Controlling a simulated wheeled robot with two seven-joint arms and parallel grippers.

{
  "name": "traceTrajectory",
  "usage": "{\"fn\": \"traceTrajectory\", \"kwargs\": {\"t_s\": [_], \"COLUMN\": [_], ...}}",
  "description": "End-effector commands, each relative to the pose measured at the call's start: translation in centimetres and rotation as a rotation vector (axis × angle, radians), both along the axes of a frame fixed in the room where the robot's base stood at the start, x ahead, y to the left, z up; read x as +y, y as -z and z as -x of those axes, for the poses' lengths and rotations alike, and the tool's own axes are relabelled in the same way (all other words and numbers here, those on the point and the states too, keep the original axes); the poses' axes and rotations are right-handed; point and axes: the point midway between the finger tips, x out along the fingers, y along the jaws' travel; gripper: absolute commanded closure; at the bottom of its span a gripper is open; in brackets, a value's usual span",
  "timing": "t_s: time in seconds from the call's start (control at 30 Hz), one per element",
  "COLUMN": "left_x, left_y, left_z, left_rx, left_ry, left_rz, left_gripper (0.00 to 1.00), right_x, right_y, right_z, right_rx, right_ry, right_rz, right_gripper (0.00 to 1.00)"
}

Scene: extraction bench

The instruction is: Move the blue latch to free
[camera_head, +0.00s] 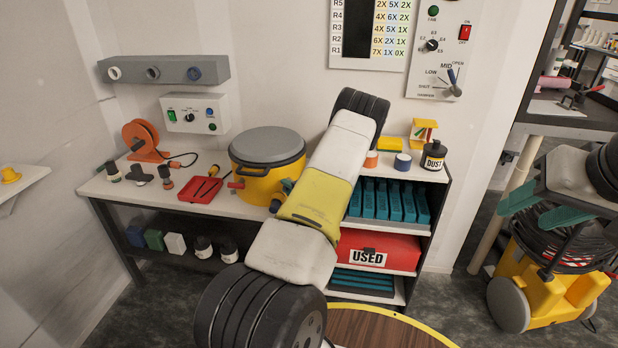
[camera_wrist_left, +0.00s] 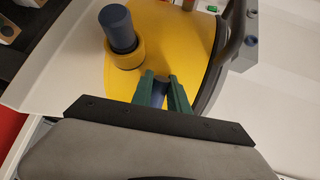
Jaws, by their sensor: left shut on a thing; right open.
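The yellow pot (camera_head: 264,178) with a grey lid (camera_head: 266,144) stands on the bench in the head view. Its yellow body (camera_wrist_left: 85,65) also fills much of the left wrist view. My left gripper (camera_head: 285,188) is at the pot's right side, mostly hidden behind my arm. In the left wrist view its green fingers (camera_wrist_left: 162,80) are shut on a small blue piece, the blue latch (camera_wrist_left: 159,94), against the yellow body. A blue cylinder in a yellow collar (camera_wrist_left: 122,38) stands beside them. My right gripper (camera_head: 538,207) is open and empty at the right.
A red tray (camera_head: 205,190) and an orange reel (camera_head: 141,138) lie left of the pot. A shelf with teal racks (camera_head: 390,200) and a red USED box (camera_head: 378,250) is to the right. A yellow wheeled machine (camera_head: 550,290) stands below my right gripper.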

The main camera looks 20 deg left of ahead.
Motion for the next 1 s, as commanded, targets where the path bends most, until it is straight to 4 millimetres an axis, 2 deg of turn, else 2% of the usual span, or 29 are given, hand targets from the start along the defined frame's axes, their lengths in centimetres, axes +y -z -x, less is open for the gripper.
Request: {"fn": "traceTrajectory", "kwargs": {"t_s": [0.1, 0.13, 0.2, 0.23, 0.57, 1.0], "left_x": [-0.1, -0.1, 0.0, 0.0, -0.3, -5.7], "left_y": [0.2, 0.2, 0.2, 0.2, 0.0, -1.2], "left_z": [0.1, 0.1, 0.1, 0.1, 0.2, 3.5], "left_rx": [0.003, 0.003, 0.002, 0.002, 0.002, 0.003], "left_ry": [-0.001, -0.001, -0.001, -0.001, 0.0, 0.001], "left_rz": [0.004, 0.004, 0.003, 0.003, 0.001, 0.003], "left_gripper": [1.0, 0.74, 0.6, 0.59, 0.59, 0.59], "right_x": [0.0, 0.0, 0.0, 0.0, 0.0, 0.0], "right_y": [0.0, 0.0, 0.0, 0.0, 0.0, 0.0], "right_z": [0.0, 0.0, 0.0, 0.0, 0.0, 0.0], "right_rx": [0.0, 0.0, 0.0, 0.0, 0.0, 0.0], "right_ry": [0.0, 0.0, 0.0, 0.0, 0.0, 0.0], "right_rz": [0.0, 0.0, 0.0, 0.0, 0.0, 0.0], "right_gripper": [0.51, 0.51, 0.51, 0.51, 0.51, 0.51]}}
